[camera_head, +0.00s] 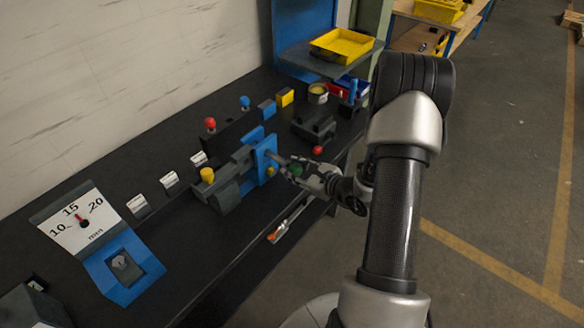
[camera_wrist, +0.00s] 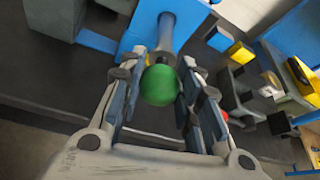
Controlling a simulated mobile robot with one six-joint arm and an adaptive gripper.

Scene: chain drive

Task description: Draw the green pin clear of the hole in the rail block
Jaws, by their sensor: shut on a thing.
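The green pin shows its round green head (camera_wrist: 158,86) in the wrist view, between my two fingers; the head camera shows a small part of the green head (camera_head: 297,170). My gripper (camera_wrist: 161,68) is shut on the pin, just at its head. A grey shaft (camera_wrist: 167,35) runs on from the head to a blue plate (camera_wrist: 141,24). This blue plate (camera_head: 262,164) stands upright on the front of a grey block (camera_head: 231,181), which I take for the rail block. The hole is hidden, and I cannot tell how deep the shaft sits.
A yellow knob (camera_head: 207,175) stands on the grey block. A red ball knob (camera_head: 317,150) and a dark fixture (camera_head: 314,127) lie to the right. An orange-tipped tool (camera_head: 274,236) is at the bench's front edge.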

